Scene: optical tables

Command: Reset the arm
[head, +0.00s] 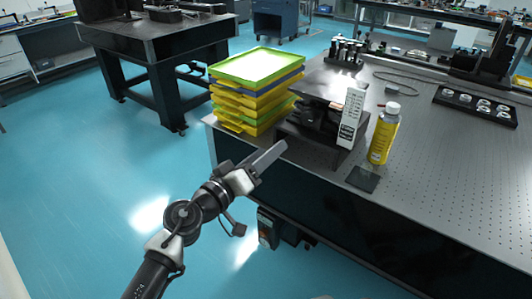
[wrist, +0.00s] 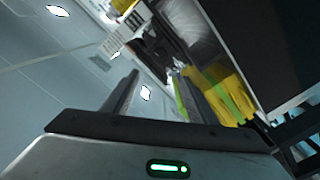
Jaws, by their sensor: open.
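My arm reaches up from the bottom of the head view. My gripper (head: 272,156) is off the near left corner of the optical table (head: 440,190), in front of the stack of trays (head: 254,92). In the wrist view my gripper (wrist: 160,88) shows two fingers spread apart with nothing between them. The stack of yellow, blue and green trays sits on the table's left end. Its yellow edges also appear beyond the right finger in the wrist view (wrist: 232,92).
A yellow bottle (head: 384,134), a white upright box (head: 351,118) and a dark stand (head: 312,146) are on the table right of my gripper. A black tray of round parts (head: 476,104) lies farther right. Blue floor (head: 90,170) is clear to the left.

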